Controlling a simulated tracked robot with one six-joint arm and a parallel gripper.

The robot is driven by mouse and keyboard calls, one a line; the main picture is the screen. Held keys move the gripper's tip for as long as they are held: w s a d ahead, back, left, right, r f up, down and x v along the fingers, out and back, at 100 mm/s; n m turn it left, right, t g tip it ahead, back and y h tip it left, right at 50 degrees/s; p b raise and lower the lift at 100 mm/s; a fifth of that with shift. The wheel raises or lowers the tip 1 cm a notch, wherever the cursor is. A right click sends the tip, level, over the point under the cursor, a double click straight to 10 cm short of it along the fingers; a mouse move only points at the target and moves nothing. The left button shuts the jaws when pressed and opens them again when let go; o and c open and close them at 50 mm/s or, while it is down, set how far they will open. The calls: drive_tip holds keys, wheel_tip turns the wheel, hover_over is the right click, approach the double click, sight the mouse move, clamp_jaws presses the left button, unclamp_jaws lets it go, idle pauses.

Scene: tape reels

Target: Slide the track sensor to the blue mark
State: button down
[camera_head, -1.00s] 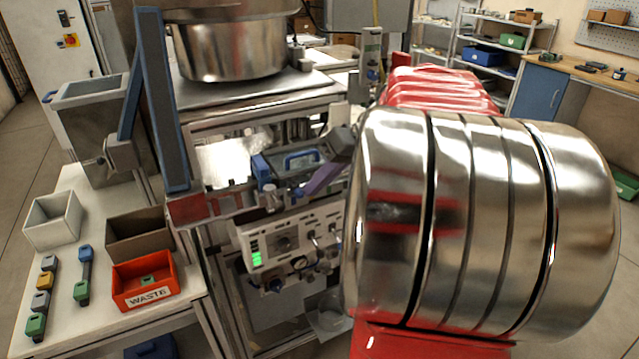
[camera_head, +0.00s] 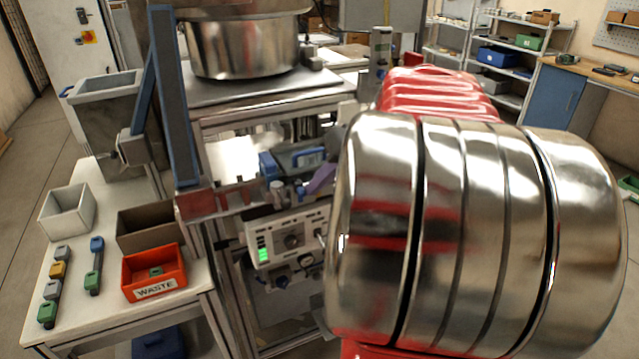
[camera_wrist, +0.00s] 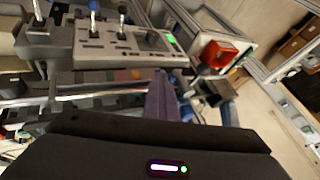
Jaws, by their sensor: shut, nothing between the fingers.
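My gripper (camera_head: 322,181) shows as purple fingers in front of the bench rail, left of my large metal arm joint. It also shows in the wrist view (camera_wrist: 161,92), with the fingers shut and empty. A small blue and grey part (camera_head: 278,188) sits by the rail (camera_head: 232,198), just left of my gripper; it may be the track sensor, but I cannot tell. The rail in the wrist view (camera_wrist: 105,93) passes left of the fingers. A strip with dull coloured patches (camera_wrist: 128,74) lies beyond it. I cannot make out the blue mark clearly.
A control panel (camera_head: 290,242) with knobs and a green display sits below the rail. A blue-handled device (camera_head: 308,155) stands behind my gripper. The side table holds a red waste bin (camera_head: 155,290), a brown bin (camera_head: 150,228) and a white bin (camera_head: 67,212). A blue-grey post (camera_head: 175,95) rises at left.

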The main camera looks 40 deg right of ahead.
drive_tip(key=shift+w+a+f, duration=0.1)
drive_tip(key=shift+a, duration=0.5)
drive_tip(key=s+d+r, duration=0.6)
drive_tip(key=d+r, duration=0.2)
drive_tip(key=shift+s, duration=0.4)
